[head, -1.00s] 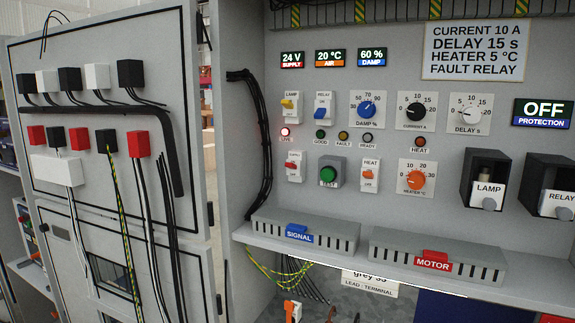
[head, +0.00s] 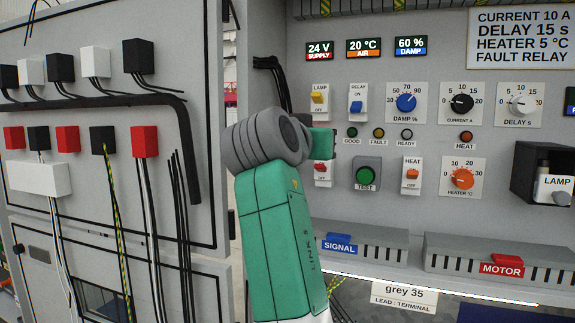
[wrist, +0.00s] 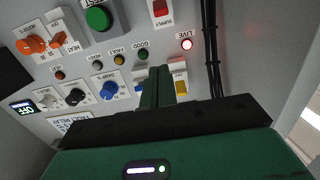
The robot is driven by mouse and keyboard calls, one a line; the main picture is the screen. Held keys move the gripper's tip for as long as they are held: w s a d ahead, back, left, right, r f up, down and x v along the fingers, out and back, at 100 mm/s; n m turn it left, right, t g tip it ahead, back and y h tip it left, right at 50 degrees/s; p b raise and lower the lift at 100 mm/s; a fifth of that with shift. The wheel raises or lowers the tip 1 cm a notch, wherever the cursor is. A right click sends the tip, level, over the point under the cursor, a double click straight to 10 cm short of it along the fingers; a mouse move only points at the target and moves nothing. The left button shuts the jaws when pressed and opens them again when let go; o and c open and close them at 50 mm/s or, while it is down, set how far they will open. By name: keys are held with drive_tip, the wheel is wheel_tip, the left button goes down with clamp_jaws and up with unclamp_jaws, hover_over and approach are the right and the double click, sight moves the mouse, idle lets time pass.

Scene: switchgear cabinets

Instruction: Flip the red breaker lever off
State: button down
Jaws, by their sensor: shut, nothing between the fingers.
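The red lever (head: 320,167) sits on the small switch plate marked OFF at its lower end, left of the green test button. My arm partly hides it in the head view. The red lever also shows at the top edge of the wrist view (wrist: 160,8), upside down beside its SUPPLY label and partly cut off. Its exact position is hard to tell. My gripper (wrist: 155,72) is shut and empty, its fingers together in front of the panel near the yellow and blue levers, apart from the red lever. In the head view my wrist hides most of the gripper.
The yellow lamp lever (head: 318,97) and blue relay lever (head: 356,106) are close by. The red LIVE lamp (wrist: 186,44) is lit. Black cables (wrist: 210,50) run beside the switches. The grey signal duct (head: 375,241) juts out below. An open cabinet door (head: 100,200) stands at left.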

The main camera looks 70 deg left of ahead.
drive_tip(key=shift+s+a+r, duration=0.1)
drive_tip(key=shift+s+a, duration=0.4)
drive_tip(key=shift+a, duration=0.2)
drive_tip(key=p, duration=0.5)
hover_over(318, 168)
drive_tip(key=shift+a+f, duration=0.1)
drive_tip(key=shift+f, duration=0.15)
drive_tip(key=shift+w+a+f, duration=0.2)
drive_tip(key=shift+w+a, duration=0.1)
drive_tip(key=shift+w, duration=0.1)
drive_tip(key=shift+s+d+f, duration=0.2)
drive_tip(key=shift+s+f, duration=0.05)
drive_tip(key=shift+f, duration=0.35)
drive_tip(key=shift+s+d+f, duration=0.2)
drive_tip(key=shift+f, duration=0.4)
drive_tip(key=shift+s+d+f, duration=0.15)
drive_tip(key=shift+f, duration=0.2)
drive_tip(key=shift+s+d+f, duration=0.1)
drive_tip(key=shift+f, duration=0.25)
